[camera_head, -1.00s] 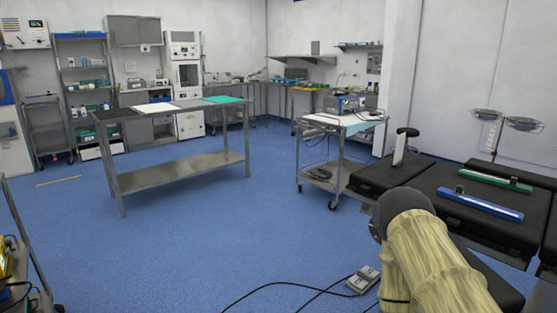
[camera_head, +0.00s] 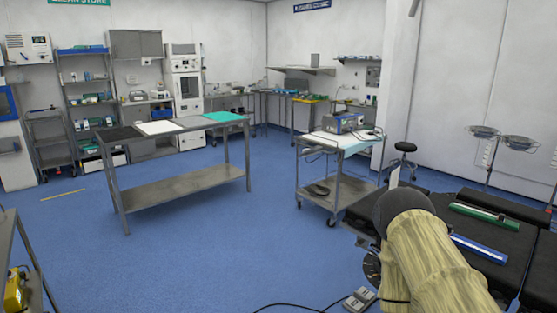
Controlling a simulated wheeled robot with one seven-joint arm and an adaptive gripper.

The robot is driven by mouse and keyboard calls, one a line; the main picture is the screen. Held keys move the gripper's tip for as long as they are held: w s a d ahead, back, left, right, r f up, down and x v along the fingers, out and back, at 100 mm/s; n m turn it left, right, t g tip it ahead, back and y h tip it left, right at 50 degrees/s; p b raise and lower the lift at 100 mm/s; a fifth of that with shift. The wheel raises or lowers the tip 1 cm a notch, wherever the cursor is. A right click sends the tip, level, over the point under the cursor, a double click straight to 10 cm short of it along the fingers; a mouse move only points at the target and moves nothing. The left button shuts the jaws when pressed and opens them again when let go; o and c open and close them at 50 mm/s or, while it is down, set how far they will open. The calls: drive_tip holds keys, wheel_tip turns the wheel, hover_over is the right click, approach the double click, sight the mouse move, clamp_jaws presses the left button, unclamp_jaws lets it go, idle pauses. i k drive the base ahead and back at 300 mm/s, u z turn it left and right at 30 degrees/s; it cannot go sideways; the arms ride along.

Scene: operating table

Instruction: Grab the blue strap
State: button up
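The blue strap (camera_head: 482,249) lies flat across the black operating table (camera_head: 500,274) at the lower right. Its left end is hidden behind my arm. A green strap (camera_head: 484,216) lies beyond it on the same table. My arm, in a pale cover with a dark rounded joint, rises from the bottom edge and stands in front of the table's left part. My gripper cannot be made out in this view.
A steel cart (camera_head: 337,173) with a blue device stands beyond the table. A long steel table (camera_head: 178,182) stands at the middle left. Blue floor (camera_head: 215,260) is free between them. A pedal with a cable (camera_head: 359,299) lies near my arm.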

sight(483, 252)
drive_tip(key=z, duration=2.7)
drive_tip(key=i, duration=1.2)
drive_tip(key=u, duration=2.65)
